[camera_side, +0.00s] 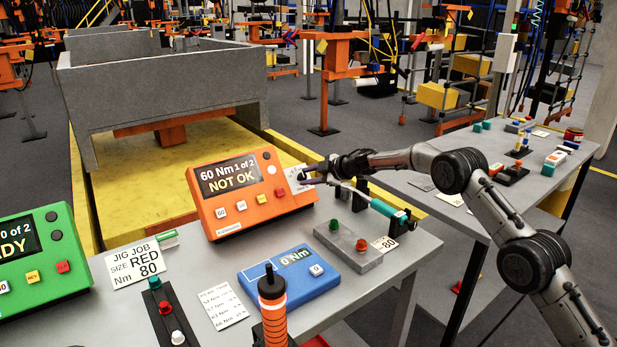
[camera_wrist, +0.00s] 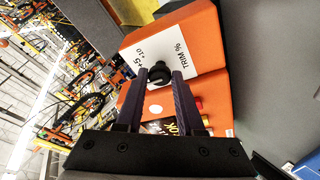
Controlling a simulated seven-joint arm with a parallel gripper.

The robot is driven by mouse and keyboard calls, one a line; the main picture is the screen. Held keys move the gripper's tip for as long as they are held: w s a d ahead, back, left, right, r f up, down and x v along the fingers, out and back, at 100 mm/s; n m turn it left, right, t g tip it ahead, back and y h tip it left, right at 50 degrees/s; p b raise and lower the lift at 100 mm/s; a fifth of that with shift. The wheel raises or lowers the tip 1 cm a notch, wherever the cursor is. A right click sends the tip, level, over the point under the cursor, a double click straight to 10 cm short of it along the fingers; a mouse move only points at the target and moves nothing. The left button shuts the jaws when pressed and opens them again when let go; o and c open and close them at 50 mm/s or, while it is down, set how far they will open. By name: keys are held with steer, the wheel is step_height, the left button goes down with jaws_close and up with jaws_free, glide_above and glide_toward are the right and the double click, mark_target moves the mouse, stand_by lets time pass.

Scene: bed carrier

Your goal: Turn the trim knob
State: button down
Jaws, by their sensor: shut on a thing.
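The trim knob (camera_wrist: 160,70) is a small black knob with a pale mark on the side of an orange controller box (camera_side: 242,205). A white label (camera_wrist: 169,53) reading "TRIM %" lies behind the knob. The controller's display (camera_side: 231,174) reads "60 Nm 1 of 2 NOT OK". My gripper (camera_side: 308,174) reaches the box's right side in the side view. In the wrist view my gripper (camera_wrist: 160,76) has its two dark fingers on either side of the knob, shut on it. In the side view the fingers hide the knob.
A teal-handled tool (camera_side: 383,207) lies just below my gripper. A grey button box (camera_side: 343,243), a blue torque meter (camera_side: 302,273) and an orange-ringed handle (camera_side: 272,308) stand nearer the front. A green controller (camera_side: 38,258) stands at left. The table's right edge is close to my arm.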

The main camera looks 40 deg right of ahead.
stand_by(0.4)
steer(key=c, duration=0.5)
jaws_free()
steer(key=v, duration=1.4)
